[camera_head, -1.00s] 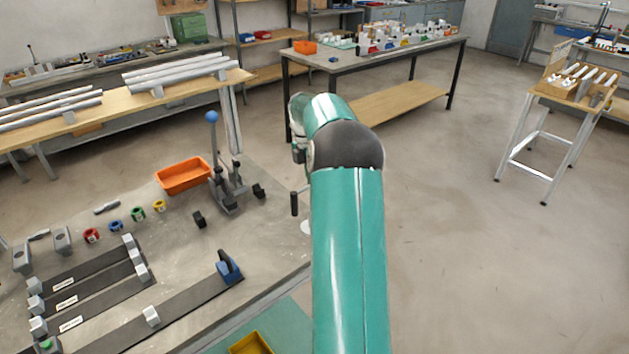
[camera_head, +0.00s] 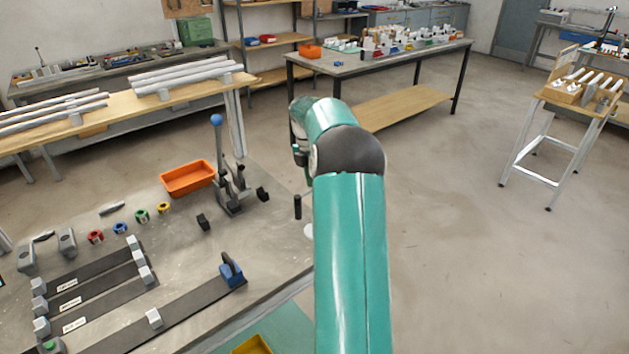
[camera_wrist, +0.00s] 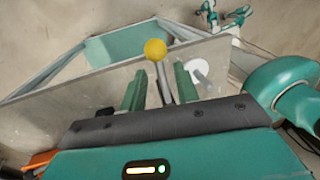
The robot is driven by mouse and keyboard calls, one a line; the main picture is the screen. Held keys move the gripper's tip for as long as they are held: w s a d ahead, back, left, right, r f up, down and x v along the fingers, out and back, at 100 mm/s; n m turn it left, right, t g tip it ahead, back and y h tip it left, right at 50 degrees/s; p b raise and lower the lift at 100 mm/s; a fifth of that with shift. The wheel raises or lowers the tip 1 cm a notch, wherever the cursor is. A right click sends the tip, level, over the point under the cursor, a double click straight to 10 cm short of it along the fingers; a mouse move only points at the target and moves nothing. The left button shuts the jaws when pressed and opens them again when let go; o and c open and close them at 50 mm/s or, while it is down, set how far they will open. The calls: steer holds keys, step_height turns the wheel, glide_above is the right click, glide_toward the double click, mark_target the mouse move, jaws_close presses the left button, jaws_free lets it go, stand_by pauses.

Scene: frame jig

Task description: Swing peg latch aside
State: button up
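In the wrist view a yellow ball knob (camera_wrist: 155,50) tops a grey rod, which I take to be the peg latch. My gripper (camera_wrist: 159,78) is open, with its two green fingers apart and the rod between or just beyond them. Contact cannot be told. A white disc with a short stem (camera_wrist: 197,66) is just right of the right finger. In the head view my teal arm hides the gripper and the knob. A black upright handle (camera_head: 297,207) shows left of the arm, near the table's right edge.
On the work table (camera_head: 185,245) stand a blue-knobbed lever press (camera_head: 217,120), an orange tray (camera_head: 187,178), several coloured rings and dark rails with grey blocks. A blue clamp (camera_head: 231,270) is near the front edge. The floor (camera_head: 440,240) to the right is clear.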

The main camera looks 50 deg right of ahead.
step_height(320, 180, up, 14)
steer(key=w, duration=0.2)
steer(key=shift+w+d+f, duration=0.2)
steer(key=shift+w+f, duration=0.05)
steer(key=shift+w, duration=0.05)
stand_by(0.6)
steer(key=s+a+r+m+t+h, duration=0.15)
steer(key=a+r+m, duration=0.3)
steer(key=a, duration=0.95)
steer(key=s+a+r+m+t+h, duration=0.1)
steer(key=s+a+r+m+t, duration=0.3)
steer(key=a, duration=0.9)
steer(key=s+a+f+m+t+y, duration=0.1)
steer(key=s+a+f+m, duration=0.3)
steer(key=s+a, duration=0.4)
steer(key=s+a+f+m+t+y, duration=0.1)
steer(key=s+a+f+m, duration=0.3)
steer(key=s+a, duration=0.4)
steer(key=shift+s+f, duration=0.6)
steer(key=shift+f, duration=0.2)
